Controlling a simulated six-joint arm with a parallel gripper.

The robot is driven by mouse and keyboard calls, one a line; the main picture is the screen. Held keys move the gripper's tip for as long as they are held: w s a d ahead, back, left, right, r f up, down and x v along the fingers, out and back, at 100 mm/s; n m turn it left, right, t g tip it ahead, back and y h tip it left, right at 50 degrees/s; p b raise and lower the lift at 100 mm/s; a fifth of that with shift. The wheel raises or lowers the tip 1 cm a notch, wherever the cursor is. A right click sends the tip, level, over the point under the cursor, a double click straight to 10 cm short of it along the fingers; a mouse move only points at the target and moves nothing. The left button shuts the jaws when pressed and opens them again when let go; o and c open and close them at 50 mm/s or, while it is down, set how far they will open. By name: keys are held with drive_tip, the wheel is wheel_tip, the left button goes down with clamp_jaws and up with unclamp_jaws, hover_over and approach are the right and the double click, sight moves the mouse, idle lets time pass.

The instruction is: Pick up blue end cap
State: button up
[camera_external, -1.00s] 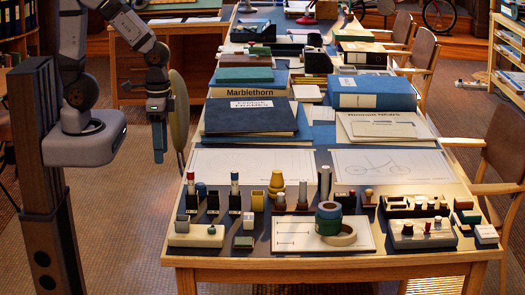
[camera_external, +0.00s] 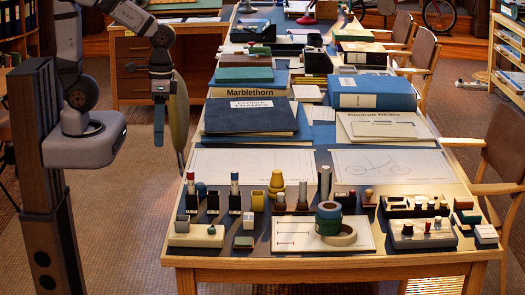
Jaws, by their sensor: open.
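A small blue cap (camera_external: 201,188) sits on top of a dark stand at the front left of the table. A smaller blue piece (camera_external: 211,230) shows on the pale block in front of it. I cannot tell for sure which is the end cap. My gripper (camera_external: 158,143) hangs pointing down, left of the table's edge, higher than and behind these pieces. It is apart from them and holds nothing that I can see; the gap between its fingers is hard to make out.
The table front (camera_external: 300,262) is crowded. Large books (camera_external: 250,117) lie farther back. A pale rounded panel (camera_external: 179,115) is beside my gripper.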

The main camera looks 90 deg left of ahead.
drive_tip(key=w+a+n+t+h+b, duration=0.4)
drive_tip(key=a+n, duration=0.4)
drive_tip(key=n, duration=0.4)
drive_tip(key=w+a+n+t+h+b, duration=0.1)
drive_tip(key=a+n+t+h, duration=0.3)
drive_tip(key=a+n+h, duration=0.5)
drive_tip(key=n+y, duration=0.2)
drive_tip(key=y, duration=0.1)
approach(197, 183)
drive_tip(key=shift+w+d+f+t, duration=0.2)
drive_tip(key=shift+w+d+f, duration=0.15)
drive_tip(key=shift+w+d, duration=0.15)
drive_tip(key=shift+w+d+f+t, duration=0.2)
drive_tip(key=shift+w+d+f, duration=0.15)
drive_tip(key=shift+w+d, duration=0.15)
drive_tip(key=shift+f, duration=0.6)
drive_tip(key=shift+p+x, duration=1.05)
drive_tip(key=shift+x, duration=2.05)
drive_tip(key=shift+w+d+f, duration=0.15)
drive_tip(key=shift+w+d, duration=0.05)
drive_tip(key=shift+d, duration=0.3)
drive_tip(key=shift+c, duration=0.4)
